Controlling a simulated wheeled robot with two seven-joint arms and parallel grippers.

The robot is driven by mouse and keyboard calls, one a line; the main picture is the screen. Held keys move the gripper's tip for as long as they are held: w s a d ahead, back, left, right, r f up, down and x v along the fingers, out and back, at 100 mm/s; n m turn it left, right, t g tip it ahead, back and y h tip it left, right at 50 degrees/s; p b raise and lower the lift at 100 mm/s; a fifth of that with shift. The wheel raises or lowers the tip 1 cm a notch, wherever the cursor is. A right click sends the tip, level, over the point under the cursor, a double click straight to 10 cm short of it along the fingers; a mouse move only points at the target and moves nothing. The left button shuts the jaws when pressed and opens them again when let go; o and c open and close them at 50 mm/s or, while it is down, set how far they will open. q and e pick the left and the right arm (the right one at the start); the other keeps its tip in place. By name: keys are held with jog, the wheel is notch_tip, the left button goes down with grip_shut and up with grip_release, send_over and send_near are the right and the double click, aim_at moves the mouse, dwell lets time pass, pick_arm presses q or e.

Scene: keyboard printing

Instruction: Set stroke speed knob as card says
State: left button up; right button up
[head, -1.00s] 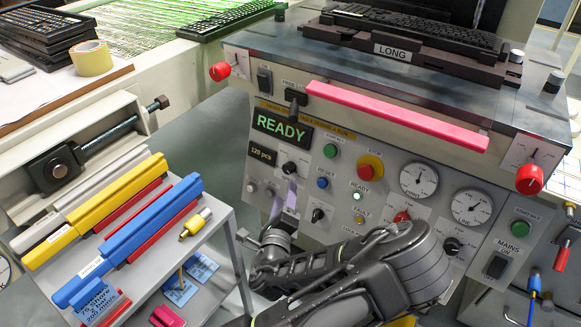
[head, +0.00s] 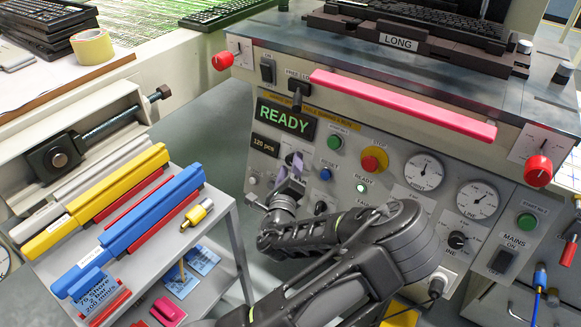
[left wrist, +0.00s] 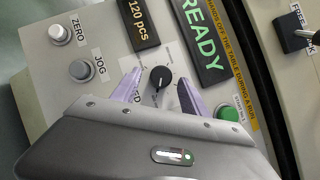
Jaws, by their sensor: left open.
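The black stroke speed knob (left wrist: 160,77) is on the control panel, under the READY display (head: 284,118). Its label is partly hidden; only "ED" shows in the left wrist view. My left gripper (left wrist: 158,84) is open, with one pale purple finger on each side of the knob and gaps visible. In the head view the left gripper (head: 289,169) is at the panel and largely covers the knob. A blue card (head: 93,293) on the shelf at lower left seems to read 75 Shore, 2 bar, 200 mm/s. My right gripper is not in view.
Near the knob are a "120 pcs" display (left wrist: 138,22), ZERO (left wrist: 79,28) and JOG (left wrist: 81,69) buttons and a green button (left wrist: 228,114). A red stop button (head: 373,159) and gauges are farther right. A pink bar (head: 400,104) runs along the panel's top edge.

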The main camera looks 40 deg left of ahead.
pick_arm(q)
jog(key=shift+w+a, duration=0.25)
jog(key=shift+w, duration=0.15)
jog(key=shift+c, duration=0.4)
grip_shut()
